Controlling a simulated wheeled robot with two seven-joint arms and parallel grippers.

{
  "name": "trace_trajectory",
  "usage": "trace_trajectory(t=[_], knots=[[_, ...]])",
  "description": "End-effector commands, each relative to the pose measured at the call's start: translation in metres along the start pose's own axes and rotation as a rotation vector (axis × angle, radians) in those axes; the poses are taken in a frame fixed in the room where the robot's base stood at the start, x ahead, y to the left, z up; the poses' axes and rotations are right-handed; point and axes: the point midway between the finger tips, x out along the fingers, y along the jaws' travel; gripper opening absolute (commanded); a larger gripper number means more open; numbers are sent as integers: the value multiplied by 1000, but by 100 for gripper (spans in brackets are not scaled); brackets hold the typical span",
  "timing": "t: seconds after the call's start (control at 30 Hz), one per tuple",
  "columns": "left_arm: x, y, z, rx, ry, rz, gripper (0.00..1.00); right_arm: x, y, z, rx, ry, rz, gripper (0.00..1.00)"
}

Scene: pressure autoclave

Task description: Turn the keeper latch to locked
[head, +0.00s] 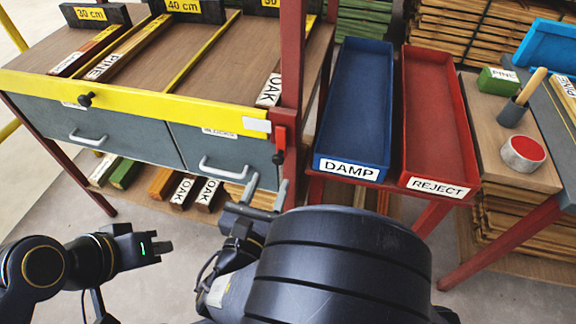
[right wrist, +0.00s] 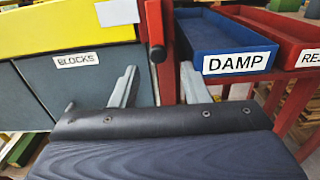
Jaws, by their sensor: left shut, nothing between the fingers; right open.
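A red lever with a black knob, which looks like the keeper latch (head: 281,138), hangs at the right end of the yellow rail, beside the red post. Its knob points down. In the right wrist view the latch (right wrist: 155,25) is at top centre, in line with the gap between the fingers. My right gripper (head: 266,191) is open just below the knob, with nothing between its fingers; it also shows in the right wrist view (right wrist: 157,86). I cannot tell whether a finger touches the latch. My left gripper (head: 160,248) is shut and empty, low at the left, away from the bench.
The grey drawers (head: 215,155) have bar handles; one is labelled BLOCKS. Another black knob (head: 86,99) is on the yellow rail (head: 140,104). The blue DAMP tray (head: 352,110) and red REJECT tray (head: 437,120) stand right of the post. Floor at lower left is clear.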

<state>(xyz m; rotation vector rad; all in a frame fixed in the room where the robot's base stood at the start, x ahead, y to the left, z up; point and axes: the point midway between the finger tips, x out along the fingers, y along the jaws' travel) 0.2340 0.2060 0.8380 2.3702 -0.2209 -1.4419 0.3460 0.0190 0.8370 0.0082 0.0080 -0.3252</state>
Motion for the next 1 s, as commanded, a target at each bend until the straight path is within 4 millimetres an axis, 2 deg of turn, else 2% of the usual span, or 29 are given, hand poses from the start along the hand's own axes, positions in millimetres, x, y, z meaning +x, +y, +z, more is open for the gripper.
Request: trace_trajectory(t=[0.13,0.4,0.53,0.9,1.0], knots=[[1,-1,0,0,1,0,0,11,4,0,-10,-14,12,42],[4,-2,2,0,0,0,0,55,3,0,-8,-11,9,42],[5,-2,2,0,0,0,0,69,3,0,-7,-9,10,42],[5,-2,2,0,0,0,0,76,4,1,-7,-10,12,42],[5,-2,2,0,0,0,0,76,4,1,-7,-9,12,28]])
